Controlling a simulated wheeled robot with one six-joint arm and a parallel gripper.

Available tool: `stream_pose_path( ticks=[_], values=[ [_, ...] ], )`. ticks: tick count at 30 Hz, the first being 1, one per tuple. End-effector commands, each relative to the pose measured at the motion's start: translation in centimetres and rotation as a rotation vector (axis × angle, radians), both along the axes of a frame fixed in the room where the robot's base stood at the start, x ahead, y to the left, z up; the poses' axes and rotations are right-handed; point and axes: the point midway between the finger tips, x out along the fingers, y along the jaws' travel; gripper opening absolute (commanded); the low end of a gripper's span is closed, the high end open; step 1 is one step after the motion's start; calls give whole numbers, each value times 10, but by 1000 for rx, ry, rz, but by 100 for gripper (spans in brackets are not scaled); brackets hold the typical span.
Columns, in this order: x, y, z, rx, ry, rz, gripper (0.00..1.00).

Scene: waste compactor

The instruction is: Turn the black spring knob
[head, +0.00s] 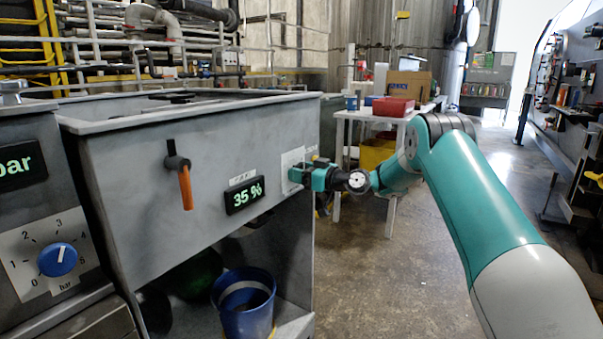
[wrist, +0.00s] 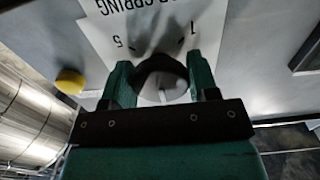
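The black spring knob (wrist: 160,66) sits on a white dial plate (wrist: 100,35), with "SPRING" and the numbers 5 and 1 in view. The wrist view shows a pale line on the knob's face. My gripper (wrist: 160,82) has its two green fingers on either side of the knob, and they appear to touch it. In the head view my gripper (head: 300,174) is at the right end of the grey machine front, in front of the white plate (head: 291,158). It hides the knob there.
The grey machine (head: 130,190) carries an orange-handled lever (head: 186,188), a "35 %" display (head: 244,195) and a blue bar knob (head: 58,260). A blue bucket (head: 244,318) stands below. A yellow round part (wrist: 70,81) is left of the plate. The floor right of the machine is open.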

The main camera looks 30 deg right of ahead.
Motion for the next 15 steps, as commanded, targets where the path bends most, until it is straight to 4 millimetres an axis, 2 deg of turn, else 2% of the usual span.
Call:
stream_pose_path(
  ticks=[1,2,15],
  values=[
    [0,0,0,0,0,-1,36],
    [0,0,0,0,0,-1,31],
    [0,-1,-5,-79,-47,0,31]
  ],
)
